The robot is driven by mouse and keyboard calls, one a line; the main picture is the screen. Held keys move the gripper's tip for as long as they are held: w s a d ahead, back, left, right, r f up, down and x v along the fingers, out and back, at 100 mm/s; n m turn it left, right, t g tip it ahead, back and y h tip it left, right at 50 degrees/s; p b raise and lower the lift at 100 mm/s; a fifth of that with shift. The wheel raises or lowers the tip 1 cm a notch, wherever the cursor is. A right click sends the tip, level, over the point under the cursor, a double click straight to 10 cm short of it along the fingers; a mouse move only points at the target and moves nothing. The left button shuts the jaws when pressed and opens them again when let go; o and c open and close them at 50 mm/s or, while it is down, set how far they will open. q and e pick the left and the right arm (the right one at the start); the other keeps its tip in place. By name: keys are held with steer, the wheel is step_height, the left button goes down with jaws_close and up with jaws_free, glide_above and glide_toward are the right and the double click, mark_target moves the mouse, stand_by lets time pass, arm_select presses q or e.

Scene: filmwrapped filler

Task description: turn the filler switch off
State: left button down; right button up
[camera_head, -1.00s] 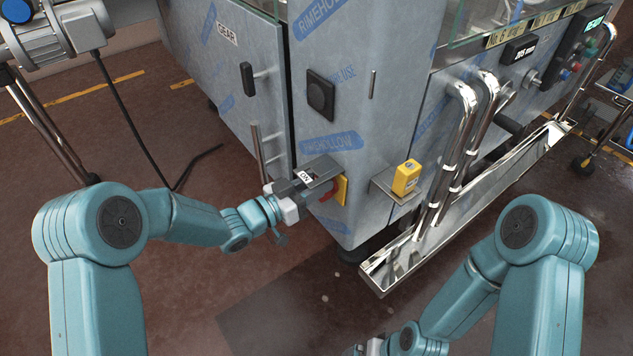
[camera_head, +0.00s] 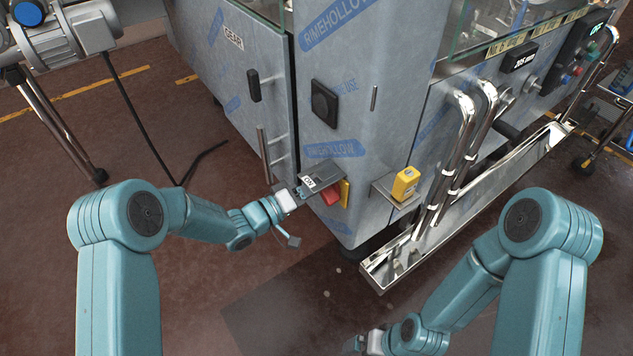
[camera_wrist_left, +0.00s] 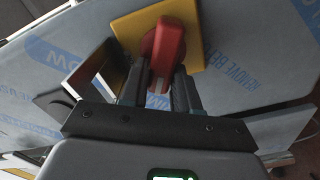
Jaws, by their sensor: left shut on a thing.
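The filler switch is a red knob (camera_head: 331,194) on a yellow plate (camera_head: 345,193), low on the corner of the film-wrapped machine. My left gripper (camera_head: 321,190) is at the knob. In the left wrist view its two dark fingers (camera_wrist_left: 160,82) stand on either side of the red knob (camera_wrist_left: 167,45) and are shut on it. The yellow plate (camera_wrist_left: 128,28) sits slightly tilted relative to the fingers there. The fingers hide part of the knob's lower end. My right gripper (camera_head: 364,343) is low at the bottom edge, partly cut off, its jaws unclear.
A yellow box (camera_head: 405,182) stands on a small bracket right of the switch. A door handle (camera_head: 264,158) is close to the left gripper. Chrome pipes (camera_head: 462,145) and a shiny tray (camera_head: 400,260) lie further right. The floor in front is open.

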arm_select(q)
steer(key=n, duration=0.2)
steer(key=f+n+p, duration=0.1)
steer(key=n, duration=0.2)
steer(key=shift+a+n, duration=0.1)
steer(key=shift+n, duration=0.2)
stand_by(0.5)
steer(key=c, duration=0.9)
jaws_free()
steer(key=shift+w, duration=0.1)
steer(key=p+v, duration=0.2)
steer(key=v, duration=1.4)
steer(key=shift+a, duration=0.15)
steer(key=shift+r, duration=0.1)
